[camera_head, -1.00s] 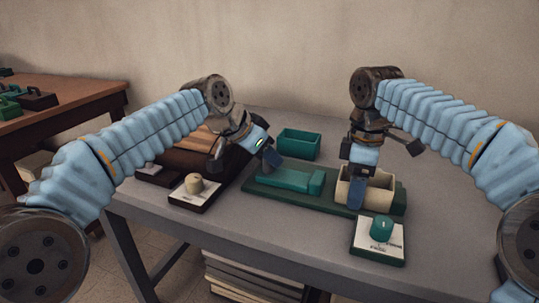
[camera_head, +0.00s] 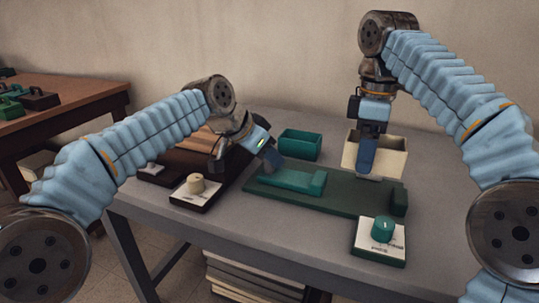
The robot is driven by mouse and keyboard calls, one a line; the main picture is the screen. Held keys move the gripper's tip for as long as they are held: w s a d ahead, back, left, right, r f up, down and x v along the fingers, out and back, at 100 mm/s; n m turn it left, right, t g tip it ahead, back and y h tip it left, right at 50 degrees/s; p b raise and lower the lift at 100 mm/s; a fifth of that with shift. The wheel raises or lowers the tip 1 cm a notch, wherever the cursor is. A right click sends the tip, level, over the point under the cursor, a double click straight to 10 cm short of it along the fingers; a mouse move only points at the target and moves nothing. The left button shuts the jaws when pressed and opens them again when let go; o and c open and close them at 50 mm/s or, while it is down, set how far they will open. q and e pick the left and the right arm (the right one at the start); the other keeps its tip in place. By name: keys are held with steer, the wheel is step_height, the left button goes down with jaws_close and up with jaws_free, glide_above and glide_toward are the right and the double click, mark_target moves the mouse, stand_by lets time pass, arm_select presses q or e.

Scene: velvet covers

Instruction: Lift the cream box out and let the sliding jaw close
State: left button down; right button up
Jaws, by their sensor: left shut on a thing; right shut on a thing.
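The cream box (camera_head: 391,165) is an open-topped box, raised above the dark green base (camera_head: 350,201). My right gripper (camera_head: 368,174) is shut on its near wall, with a finger in front of that wall. The teal sliding jaw (camera_head: 290,184) lies on the left part of the base, its raised block facing the fixed end block (camera_head: 399,201). A wide bare gap lies between the two blocks. My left gripper (camera_head: 270,165) is shut at the jaw's far left end; its fingertips are partly hidden.
A teal open box (camera_head: 300,144) stands behind the base. A white-topped plate with a teal knob (camera_head: 383,229) is in front right, and one with a cream knob (camera_head: 196,184) at left. A brown object (camera_head: 185,160) sits behind my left arm. The table's right side is clear.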

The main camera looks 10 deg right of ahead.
arm_select(q)
steer(key=shift+a, duration=0.1)
arm_select(e)
steer(key=shift+r, duration=0.1)
arm_select(q)
steer(key=shift+s+d, duration=0.35)
steer(key=shift+d, duration=0.3)
steer(key=shift+s+d, duration=0.4)
steer(key=shift+d, duration=0.3)
steer(key=shift+s+d, duration=0.35)
steer(key=shift+d, duration=0.3)
arm_select(e)
steer(key=shift+r, duration=0.2)
arm_select(q)
steer(key=c, duration=0.7)
jaws_free()
